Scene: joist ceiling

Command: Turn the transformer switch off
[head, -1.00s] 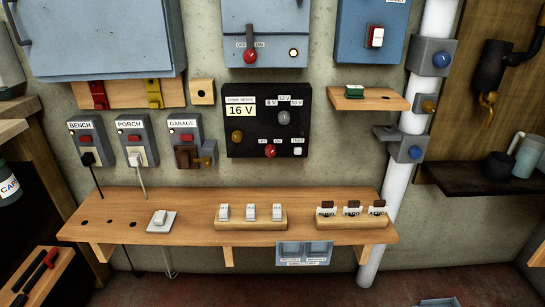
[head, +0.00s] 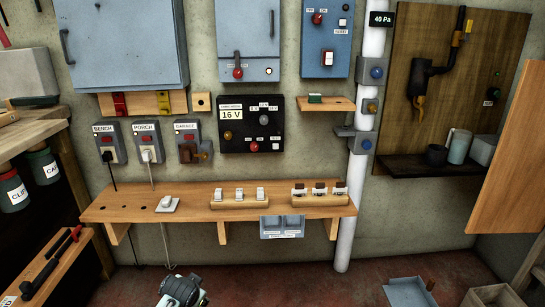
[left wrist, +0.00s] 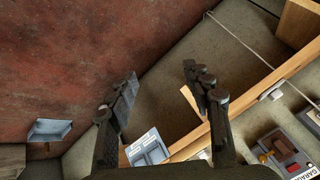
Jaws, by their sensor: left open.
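The transformer (head: 251,107) is a black panel on the wall in the head view, with a display reading 16 V. A red knob (head: 254,146) sits low on it between small white labels, with a white button at its right. Its exact setting is too small to tell. My left gripper (head: 182,290) shows in part at the bottom edge of the head view, low in front of the shelf and well away from the transformer. In the left wrist view my left gripper (left wrist: 160,80) is open and empty, fingers apart. The transformer is not recognisable there. My right gripper is not in view.
A wooden shelf (head: 105,213) with switches and small blocks runs below the transformer. Bench, porch and garage boxes (head: 146,142) hang left. Blue cabinets (head: 125,45) are above. A white pipe (head: 346,225) stands right. A wooden panel (head: 507,160) juts in at far right.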

